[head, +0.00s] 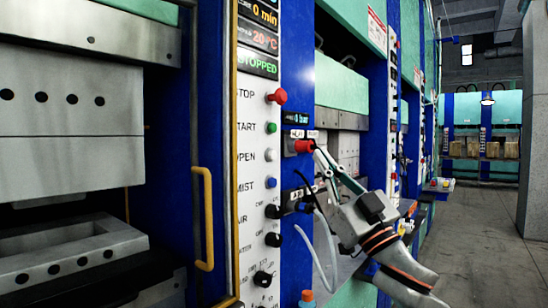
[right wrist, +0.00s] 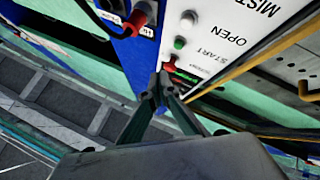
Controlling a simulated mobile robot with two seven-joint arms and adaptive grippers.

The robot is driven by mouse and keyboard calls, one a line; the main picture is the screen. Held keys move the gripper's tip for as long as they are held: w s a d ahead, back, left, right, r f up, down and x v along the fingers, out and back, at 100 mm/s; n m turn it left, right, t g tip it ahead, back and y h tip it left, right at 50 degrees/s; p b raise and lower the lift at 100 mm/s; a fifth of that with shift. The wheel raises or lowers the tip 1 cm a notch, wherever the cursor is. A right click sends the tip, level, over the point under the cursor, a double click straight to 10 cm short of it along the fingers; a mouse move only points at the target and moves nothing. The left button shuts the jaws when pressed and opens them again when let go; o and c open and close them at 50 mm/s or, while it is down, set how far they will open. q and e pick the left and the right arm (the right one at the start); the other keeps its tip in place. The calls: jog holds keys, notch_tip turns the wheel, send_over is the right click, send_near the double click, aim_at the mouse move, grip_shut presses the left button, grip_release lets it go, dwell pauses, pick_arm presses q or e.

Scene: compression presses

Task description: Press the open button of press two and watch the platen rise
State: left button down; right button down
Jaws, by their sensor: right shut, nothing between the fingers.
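The nearest press has a white panel (head: 259,200) with a display reading STOPPED (head: 257,64). Its white OPEN button (head: 270,155) sits below the green START button (head: 271,128) and red STOP button (head: 277,96). OPEN also shows in the right wrist view (right wrist: 188,19). A grey upper block (head: 70,150) hangs apart from a lower block (head: 70,262). My right gripper (head: 317,156) is shut and empty, right of the panel in the head view; its tips (right wrist: 161,82) appear near STOP in the wrist view. Contact cannot be told. No press number is readable. My left gripper is out of view.
A red knob (head: 304,146) on the blue column lies close to my right fingertips in the head view. A yellow handle (head: 204,220) stands left of the panel. More presses line the wall behind; the floor (head: 475,235) at right is clear.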

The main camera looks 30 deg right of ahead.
aim_at(273, 155)
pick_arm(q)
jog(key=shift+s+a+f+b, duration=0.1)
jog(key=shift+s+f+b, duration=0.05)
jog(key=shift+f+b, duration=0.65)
pick_arm(e)
jog(key=w+a, duration=0.3)
jog(key=w, duration=0.5)
jog(key=shift+a, duration=0.25)
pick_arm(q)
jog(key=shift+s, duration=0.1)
pick_arm(e)
jog(key=shift+w, duration=0.1)
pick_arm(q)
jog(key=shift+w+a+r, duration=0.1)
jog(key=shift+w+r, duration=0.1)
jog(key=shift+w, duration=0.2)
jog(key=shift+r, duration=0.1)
pick_arm(e)
jog(key=shift+w, duration=0.1)
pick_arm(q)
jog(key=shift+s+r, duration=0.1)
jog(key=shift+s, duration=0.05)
pick_arm(e)
jog(key=shift+w+a+y, duration=0.15)
jog(key=shift+w+y, duration=0.15)
